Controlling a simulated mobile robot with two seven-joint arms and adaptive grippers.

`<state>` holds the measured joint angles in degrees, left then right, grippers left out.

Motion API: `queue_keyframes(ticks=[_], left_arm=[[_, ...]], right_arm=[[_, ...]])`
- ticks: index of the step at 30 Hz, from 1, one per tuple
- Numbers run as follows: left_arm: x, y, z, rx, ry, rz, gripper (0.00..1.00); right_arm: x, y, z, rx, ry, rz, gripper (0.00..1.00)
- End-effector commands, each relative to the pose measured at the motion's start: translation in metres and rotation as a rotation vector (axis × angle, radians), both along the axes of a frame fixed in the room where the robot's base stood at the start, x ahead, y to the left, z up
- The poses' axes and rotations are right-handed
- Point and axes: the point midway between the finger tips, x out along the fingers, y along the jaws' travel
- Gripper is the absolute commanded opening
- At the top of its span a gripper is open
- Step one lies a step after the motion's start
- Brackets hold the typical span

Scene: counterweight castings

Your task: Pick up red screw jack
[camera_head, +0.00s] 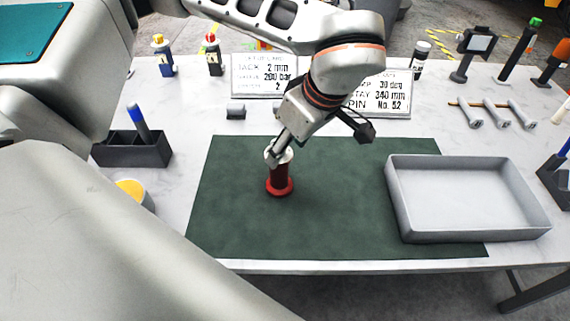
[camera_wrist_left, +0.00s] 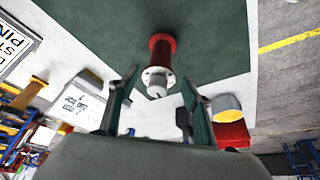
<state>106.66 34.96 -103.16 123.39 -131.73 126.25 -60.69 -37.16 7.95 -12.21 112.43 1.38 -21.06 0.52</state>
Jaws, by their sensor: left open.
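The red screw jack (camera_head: 279,182) stands upright on the dark green mat (camera_head: 340,225), left of the mat's middle, in the head view. It has a flared red base and a pale top. In the left wrist view the red screw jack (camera_wrist_left: 161,52) lies ahead, its pale top towards the camera. My left gripper (camera_head: 275,152) is at the jack's top in the head view and hides part of it. In the wrist view the left gripper (camera_wrist_left: 155,95) is open, its fingers apart on either side of the jack's top. I cannot tell whether they touch it. My right gripper does not show.
A grey tray (camera_head: 400,215) stands on the mat's right side. Two printed signs stand behind the mat, one (camera_head: 258,75) left of my arm. A dark holder (camera_head: 130,152) and a yellow-topped item (camera_head: 131,190) are at left. The mat's front is clear.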

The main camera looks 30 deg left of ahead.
Motion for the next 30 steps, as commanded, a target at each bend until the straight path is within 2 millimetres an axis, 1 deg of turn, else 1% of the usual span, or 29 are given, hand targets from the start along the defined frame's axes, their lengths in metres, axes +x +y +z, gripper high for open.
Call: queue_keyframes(ticks=[2, 11, 18, 22, 29, 30], left_arm=[[0.001, 0.004, -0.003, 0.008, -0.002, 0.004, 0.49], [0.003, 0.015, -0.032, 0.005, 0.000, 0.004, 0.49], [0.005, 0.027, -0.063, 0.003, 0.001, 0.003, 0.49], [0.006, 0.030, -0.071, 0.004, -0.001, 0.002, 0.49], [0.006, 0.030, -0.071, 0.004, -0.002, 0.002, 0.49], [0.006, 0.030, -0.071, 0.004, -0.002, 0.002, 0.39]], right_arm=[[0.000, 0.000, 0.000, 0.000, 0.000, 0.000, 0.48], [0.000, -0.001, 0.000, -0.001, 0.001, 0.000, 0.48], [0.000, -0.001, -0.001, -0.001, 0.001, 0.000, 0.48], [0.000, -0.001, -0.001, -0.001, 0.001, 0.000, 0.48], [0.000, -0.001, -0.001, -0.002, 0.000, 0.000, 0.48], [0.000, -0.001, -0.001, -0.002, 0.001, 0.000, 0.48]])
